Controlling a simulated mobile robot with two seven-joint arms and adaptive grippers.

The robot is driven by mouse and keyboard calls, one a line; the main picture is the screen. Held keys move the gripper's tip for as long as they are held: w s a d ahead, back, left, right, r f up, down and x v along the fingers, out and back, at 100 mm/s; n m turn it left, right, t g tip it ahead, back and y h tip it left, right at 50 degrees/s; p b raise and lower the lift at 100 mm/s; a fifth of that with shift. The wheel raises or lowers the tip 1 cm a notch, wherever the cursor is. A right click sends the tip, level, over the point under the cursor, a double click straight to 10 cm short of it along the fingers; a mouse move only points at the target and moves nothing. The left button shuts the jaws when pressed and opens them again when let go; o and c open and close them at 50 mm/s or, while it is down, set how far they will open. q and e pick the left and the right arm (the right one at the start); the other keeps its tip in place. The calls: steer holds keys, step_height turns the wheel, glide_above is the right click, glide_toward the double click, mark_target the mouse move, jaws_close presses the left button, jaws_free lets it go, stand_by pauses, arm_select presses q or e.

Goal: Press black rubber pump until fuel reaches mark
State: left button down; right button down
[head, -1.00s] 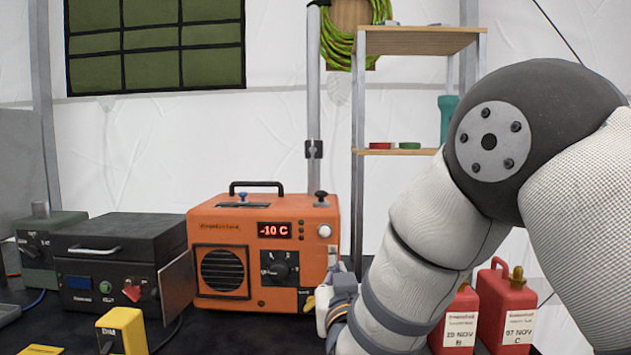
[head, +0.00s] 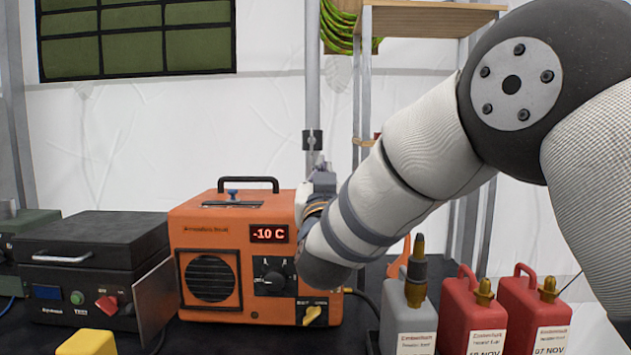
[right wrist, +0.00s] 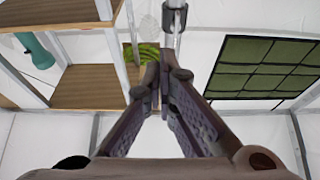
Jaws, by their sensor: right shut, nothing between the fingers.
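An orange heater-like unit (head: 190,245) stands on the dark table in the head view, its display reading -10 C. It has a black dial (head: 274,276), a blue knob (head: 232,194) on top and a yellow knob (head: 313,314) low on its front. My right gripper (head: 320,168) is at the unit's upper right corner, partly hidden by my own arm. Its fingers are shut and empty, touching at the tips in the right wrist view (right wrist: 164,62). I cannot tell whether it touches anything. No black rubber pump, fuel level or mark is clearly visible. My left gripper is not in view.
A grey can (head: 405,322) with a dark cap and two red cans (head: 472,305) (head: 530,308) stand to the right. A black case (head: 95,255) and a yellow box (head: 87,343) are at the left. A shelf (head: 430,17) stands behind my arm.

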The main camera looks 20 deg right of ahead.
steer(key=x, duration=0.5)
steer(key=shift+w+f, duration=0.2)
steer(key=shift+f, duration=0.15)
step_height(320, 180, down, 2)
steer(key=shift+s+f, duration=0.1)
steer(key=shift+f, duration=0.55)
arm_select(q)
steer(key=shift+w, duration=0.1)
arm_select(e)
steer(key=shift+f, duration=0.1)
